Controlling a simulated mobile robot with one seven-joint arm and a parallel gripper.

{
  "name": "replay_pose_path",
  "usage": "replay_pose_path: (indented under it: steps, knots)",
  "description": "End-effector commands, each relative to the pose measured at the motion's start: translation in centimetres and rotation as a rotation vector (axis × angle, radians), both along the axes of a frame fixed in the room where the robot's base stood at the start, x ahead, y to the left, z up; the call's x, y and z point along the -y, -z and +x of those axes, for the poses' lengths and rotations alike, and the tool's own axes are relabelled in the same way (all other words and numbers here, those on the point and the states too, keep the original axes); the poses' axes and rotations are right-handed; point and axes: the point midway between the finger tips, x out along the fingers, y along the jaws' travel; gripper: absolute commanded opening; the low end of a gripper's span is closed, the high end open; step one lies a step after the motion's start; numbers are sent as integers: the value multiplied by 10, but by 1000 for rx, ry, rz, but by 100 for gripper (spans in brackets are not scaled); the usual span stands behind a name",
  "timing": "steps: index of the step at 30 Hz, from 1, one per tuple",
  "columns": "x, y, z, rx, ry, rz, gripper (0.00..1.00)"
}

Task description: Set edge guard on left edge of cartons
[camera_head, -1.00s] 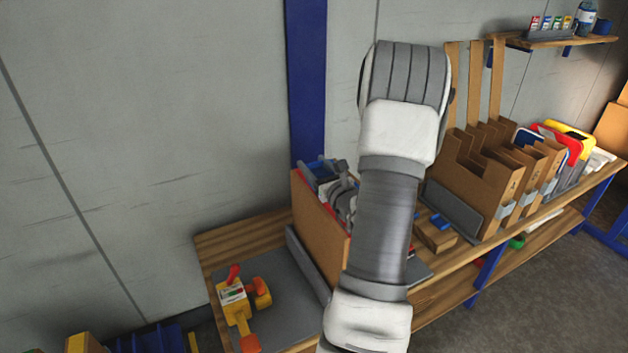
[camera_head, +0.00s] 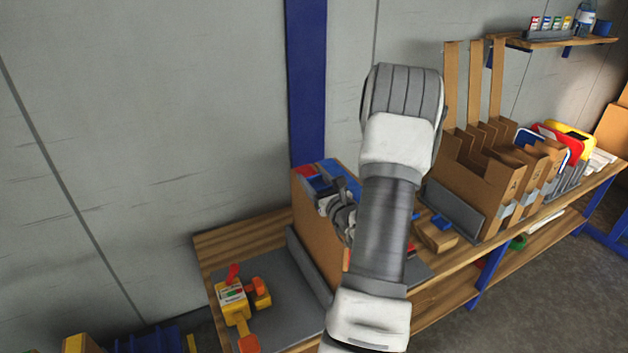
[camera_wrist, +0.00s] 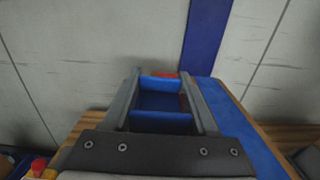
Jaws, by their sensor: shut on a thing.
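My gripper (camera_head: 338,203) is at the brown carton block (camera_head: 312,228) on the left part of the bench, over its top. In the wrist view, my gripper's two grey fingers (camera_wrist: 161,90) are shut on a blue piece (camera_wrist: 160,122), likely the edge guard. A red part shows just beyond the fingertips. A wide blue strip (camera_wrist: 250,140) runs along the right of the fingers. In the head view, blue (camera_head: 325,182) shows on the block's top. My arm hides the block's right side, and I cannot tell whether the held piece touches it.
A grey upright plate (camera_head: 307,262) stands left of the block. A yellow tool with red and orange parts (camera_head: 236,298) lies on the grey mat. Brown open cartons (camera_head: 485,190) stand at the right. A blue post (camera_head: 306,80) and wall are behind.

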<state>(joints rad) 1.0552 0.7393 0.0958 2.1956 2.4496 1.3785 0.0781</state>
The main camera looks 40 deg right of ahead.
Motion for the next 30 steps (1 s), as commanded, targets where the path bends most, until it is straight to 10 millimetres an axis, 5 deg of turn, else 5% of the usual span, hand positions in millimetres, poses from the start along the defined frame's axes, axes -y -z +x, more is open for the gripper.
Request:
replay_pose_path:
  steps: [5, 6, 10, 20, 26, 30]
  knots:
    - [-1, 11, -1, -14, 1, 11, 4]
    - [-1, 12, -2, -17, 1, 13, 66]
    - [-2, 14, -2, -20, 1, 15, 88]
    - [-2, 13, -3, -22, 2, 16, 88]
    - [-2, -3, -3, -21, 2, 16, 88]
    - [-11, 1, -37, -19, 6, 16, 88]
